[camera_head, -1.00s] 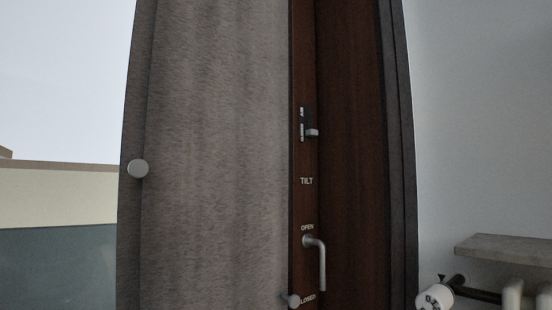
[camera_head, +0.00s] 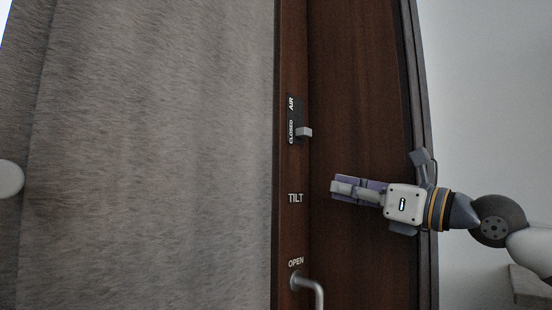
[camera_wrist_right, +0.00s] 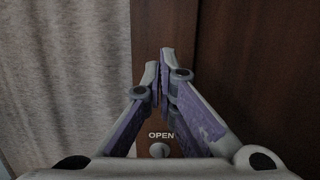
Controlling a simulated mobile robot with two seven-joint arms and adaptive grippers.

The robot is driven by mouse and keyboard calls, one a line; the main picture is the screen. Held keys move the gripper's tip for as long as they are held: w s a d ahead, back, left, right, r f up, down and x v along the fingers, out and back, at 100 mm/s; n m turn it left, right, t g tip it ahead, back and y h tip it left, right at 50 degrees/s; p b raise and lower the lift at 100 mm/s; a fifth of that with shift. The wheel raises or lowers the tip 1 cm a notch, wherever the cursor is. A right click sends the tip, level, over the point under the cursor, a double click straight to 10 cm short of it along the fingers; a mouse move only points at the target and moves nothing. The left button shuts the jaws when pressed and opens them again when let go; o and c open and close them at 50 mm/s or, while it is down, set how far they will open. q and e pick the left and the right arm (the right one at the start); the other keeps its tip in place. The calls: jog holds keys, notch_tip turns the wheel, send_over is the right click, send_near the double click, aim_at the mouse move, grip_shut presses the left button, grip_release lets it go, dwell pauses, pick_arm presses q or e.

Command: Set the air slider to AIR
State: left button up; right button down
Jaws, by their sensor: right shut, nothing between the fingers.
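The air slider (camera_head: 304,132) is a small light-grey knob on a black plate (camera_head: 293,117) on the dark wooden frame. The plate reads AIR at its upper end and CLOSED at its lower end. The knob sits at the lower end, beside CLOSED. My right gripper (camera_head: 336,188) is to the right of and below the slider, apart from it, in front of the brown wood. Its fingers are shut and empty; they also show closed together in the right wrist view (camera_wrist_right: 163,72). The slider cannot be made out in the wrist view. My left gripper is not in view.
A metal handle (camera_head: 311,288) sticks out below the slider, near the OPEN label. The TILT label (camera_head: 296,198) is between them. A grey curtain (camera_head: 150,150) covers the left, with a round pale knob (camera_head: 9,179). A shelf edge (camera_head: 530,285) is at lower right.

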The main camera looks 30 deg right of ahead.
aim_at(296, 149)
jog(key=x, duration=0.2)
jog(key=r+x, duration=0.1)
jog(key=x, duration=0.5)
jog(key=shift+d+r+b, duration=0.15)
jog(key=shift+d+b, duration=0.25)
notch_tip(296, 149, up, 5)
jog(key=shift+f, duration=0.2)
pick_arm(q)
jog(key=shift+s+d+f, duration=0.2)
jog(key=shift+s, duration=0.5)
